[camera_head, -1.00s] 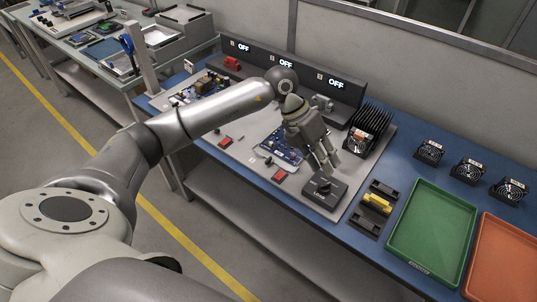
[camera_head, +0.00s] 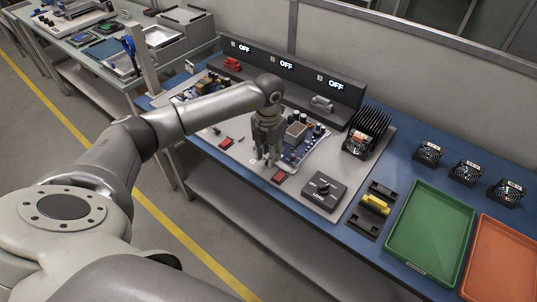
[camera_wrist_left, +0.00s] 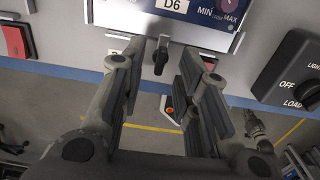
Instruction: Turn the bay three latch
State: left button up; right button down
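My left gripper (camera_head: 266,160) points down at the front edge of the circuit board (camera_head: 308,140) on the grey panel. In the left wrist view its two fingers (camera_wrist_left: 163,68) are apart, with nothing gripped. A small black latch (camera_wrist_left: 161,56) at the board's edge, below the D6 label, shows between the fingertips; I cannot tell whether they touch it. In the head view the gripper hides this latch. The third bay's display (camera_head: 336,86) reads OFF.
A black knob box (camera_head: 325,191), marked OFF and LOAD in the wrist view, stands right of the gripper. Red switches (camera_head: 279,177) lie along the panel's front. A black finned heatsink (camera_head: 370,125), yellow part (camera_head: 375,203) and green tray (camera_head: 405,258) are farther right.

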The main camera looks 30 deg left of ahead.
pick_arm(q)
jog(key=shift+f, duration=0.85)
grip_shut()
